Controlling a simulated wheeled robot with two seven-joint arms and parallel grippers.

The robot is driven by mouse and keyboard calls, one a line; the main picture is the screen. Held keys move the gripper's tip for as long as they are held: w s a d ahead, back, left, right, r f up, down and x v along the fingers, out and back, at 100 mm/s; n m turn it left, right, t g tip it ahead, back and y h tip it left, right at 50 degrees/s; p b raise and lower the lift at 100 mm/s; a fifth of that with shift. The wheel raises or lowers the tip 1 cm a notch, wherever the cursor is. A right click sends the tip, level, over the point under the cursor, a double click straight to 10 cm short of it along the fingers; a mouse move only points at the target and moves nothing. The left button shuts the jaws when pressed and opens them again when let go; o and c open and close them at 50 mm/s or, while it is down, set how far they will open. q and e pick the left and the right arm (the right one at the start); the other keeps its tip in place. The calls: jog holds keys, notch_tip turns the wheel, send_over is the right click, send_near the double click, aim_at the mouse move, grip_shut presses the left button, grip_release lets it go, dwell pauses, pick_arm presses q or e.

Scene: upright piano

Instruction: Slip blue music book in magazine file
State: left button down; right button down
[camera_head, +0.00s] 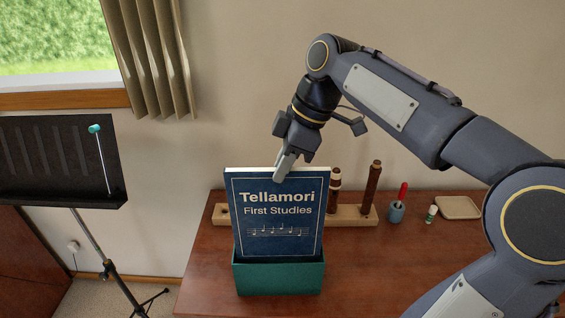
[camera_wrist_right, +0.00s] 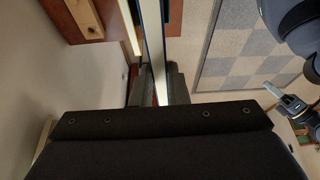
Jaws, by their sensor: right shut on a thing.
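The blue music book (camera_head: 277,219), titled "Tellamori First Studies", stands upright with its cover facing me in the head view. Its lower end is hidden behind the front wall of the green magazine file (camera_head: 279,278), and most of the book rises above the file. My right gripper (camera_head: 284,172) is shut on the book's top edge, near the middle. In the right wrist view the book (camera_wrist_right: 153,40) shows edge-on as a thin strip between the fingers (camera_wrist_right: 158,92). Whether the book touches the file's bottom is hidden. My left gripper is not in the head view.
The file stands on a brown wooden top (camera_head: 370,270). Behind it is a wooden stand (camera_head: 350,214) with upright dark wooden pieces (camera_head: 371,187). To the right are a blue cup (camera_head: 397,212), a small bottle (camera_head: 431,214) and a tan tray (camera_head: 458,207). A black music stand (camera_head: 60,160) is at left.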

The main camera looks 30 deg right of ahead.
notch_tip(320, 180, down, 14)
jog(key=b, duration=1)
jog(key=shift+r, duration=0.2)
dwell(1.6)
jog(key=c, duration=1.3)
grip_release()
jog(key=shift+c, duration=0.2)
jog(key=p+v, duration=0.1)
jog(key=v, duration=0.6)
jog(key=shift+d+r, duration=0.15)
jog(key=shift+r, duration=0.2)
jog(key=shift+s, duration=0.1)
jog(key=shift+s, duration=0.1)
